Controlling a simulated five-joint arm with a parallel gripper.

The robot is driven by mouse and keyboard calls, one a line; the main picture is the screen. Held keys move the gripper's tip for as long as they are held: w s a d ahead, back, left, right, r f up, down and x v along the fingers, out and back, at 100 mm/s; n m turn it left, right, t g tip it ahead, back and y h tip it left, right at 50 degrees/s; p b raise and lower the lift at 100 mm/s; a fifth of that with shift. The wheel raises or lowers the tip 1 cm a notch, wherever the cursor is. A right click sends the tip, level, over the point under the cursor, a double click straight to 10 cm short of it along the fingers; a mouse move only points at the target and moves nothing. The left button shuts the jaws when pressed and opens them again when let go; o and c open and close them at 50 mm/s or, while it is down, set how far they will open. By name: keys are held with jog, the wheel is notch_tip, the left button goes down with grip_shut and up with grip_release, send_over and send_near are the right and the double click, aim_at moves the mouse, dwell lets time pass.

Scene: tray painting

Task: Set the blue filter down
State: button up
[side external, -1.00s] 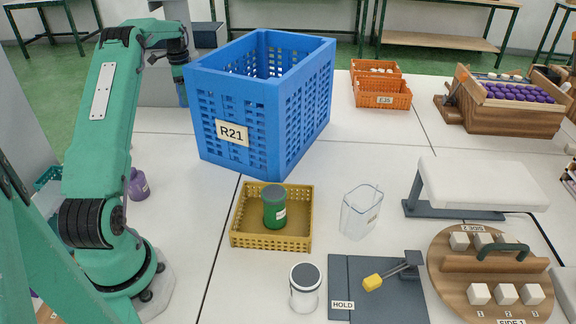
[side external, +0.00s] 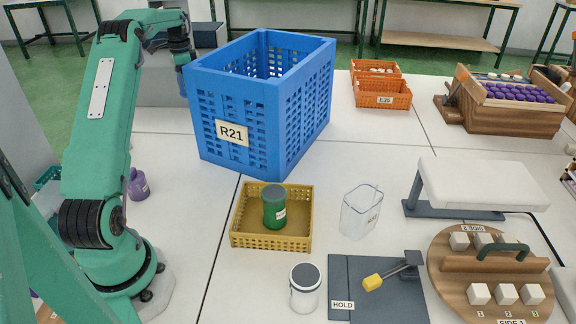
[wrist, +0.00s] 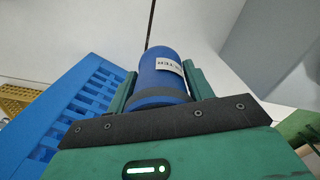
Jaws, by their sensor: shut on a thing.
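The blue filter (wrist: 163,66) is a blue cylinder with a white label and a dark band. In the wrist view it sits between the two green fingers of my gripper (wrist: 159,72), which is shut on it. In the side view my gripper (side external: 183,62) is at the upper left, just left of the blue crate, with the filter (side external: 182,83) hanging below it. The filter appears to be held above the table. Its exact height is hard to tell.
A large blue crate (side external: 237,98) marked R21 stands close beside the filter. A yellow tray (side external: 270,243) holds a green canister (side external: 274,208). A purple bottle (side external: 139,186) stands near my base. White table is clear left of the yellow tray.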

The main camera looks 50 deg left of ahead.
jog(key=d+r+n, duration=0.2)
jog(key=d+r, duration=0.2)
jog(key=r, duration=0.2)
jog(key=d+r+n, duration=0.2)
jog(key=d+r, duration=0.3)
jog(key=r, duration=0.2)
jog(key=d+r+n, duration=0.2)
jog(key=d+r, duration=0.3)
jog(key=r, duration=0.1)
jog(key=shift+w+r+n, duration=0.2)
jog(key=shift+w+n, duration=0.1)
jog(key=shift+w, duration=0.1)
jog(key=w+d+f, duration=0.1)
jog(key=w+d, duration=0.1)
jog(key=d, duration=1.3)
jog(key=w+d, duration=0.2)
jog(key=d, duration=1.3)
jog(key=d+f+m, duration=0.3)
jog(key=d+f, duration=0.6)
jog(key=d, duration=0.1)
jog(key=w+d+f+m, duration=0.2)
jog(key=w+f+m, duration=0.4)
jog(key=w+m, duration=0.4)
jog(key=w+d+f+m, duration=0.2)
jog(key=w+f+m, duration=0.4)
jog(key=w+m, duration=0.4)
jog(key=shift+w+f, duration=0.2)
jog(key=shift+f, duration=0.2)
